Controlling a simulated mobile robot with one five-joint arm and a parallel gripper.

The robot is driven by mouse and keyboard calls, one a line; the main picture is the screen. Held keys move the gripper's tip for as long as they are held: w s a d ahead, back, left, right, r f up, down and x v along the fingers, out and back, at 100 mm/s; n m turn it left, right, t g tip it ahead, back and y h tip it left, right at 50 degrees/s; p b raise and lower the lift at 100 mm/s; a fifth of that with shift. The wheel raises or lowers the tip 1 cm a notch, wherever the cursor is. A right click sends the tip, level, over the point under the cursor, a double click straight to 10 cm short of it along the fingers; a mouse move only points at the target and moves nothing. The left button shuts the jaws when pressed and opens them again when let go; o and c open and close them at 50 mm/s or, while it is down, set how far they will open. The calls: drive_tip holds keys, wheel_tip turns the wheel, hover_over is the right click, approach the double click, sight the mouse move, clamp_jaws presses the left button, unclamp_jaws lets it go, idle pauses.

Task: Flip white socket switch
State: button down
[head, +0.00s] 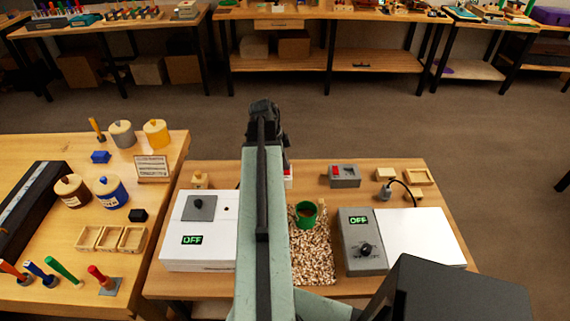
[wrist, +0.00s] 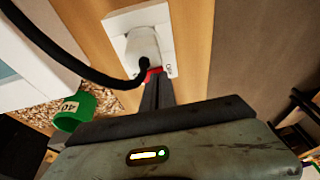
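The white socket (wrist: 168,22) is at the top of the wrist view, with a white plug (wrist: 142,47) in it and a black cable running off left. Its red switch (wrist: 153,73) shows at the near end of the socket. My gripper (wrist: 157,76) is shut, a narrow dark pair of fingers with the tips at or just by the red switch; I cannot tell whether they touch. They partly cover the switch. In the head view, a small white and red part of the socket (head: 288,178) shows beside my arm, which hides the rest.
A grey box with a red switch (head: 344,176) is right of the socket. The cable crosses close to my gripper.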

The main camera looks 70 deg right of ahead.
drive_tip(key=shift+f, duration=0.3)
drive_tip(key=shift+s+a+f, duration=0.1)
drive_tip(key=shift+s+a, duration=0.15)
drive_tip(key=shift+a, duration=0.55)
drive_tip(key=shift+d+r+p, duration=0.2)
drive_tip(key=shift+r+p, duration=0.3)
drive_tip(key=shift+p, duration=0.2)
drive_tip(key=d+p+v, duration=0.2)
drive_tip(key=p+v, duration=1.1)
drive_tip(key=shift+d+r, duration=0.35)
drive_tip(key=shift+r, duration=0.1)
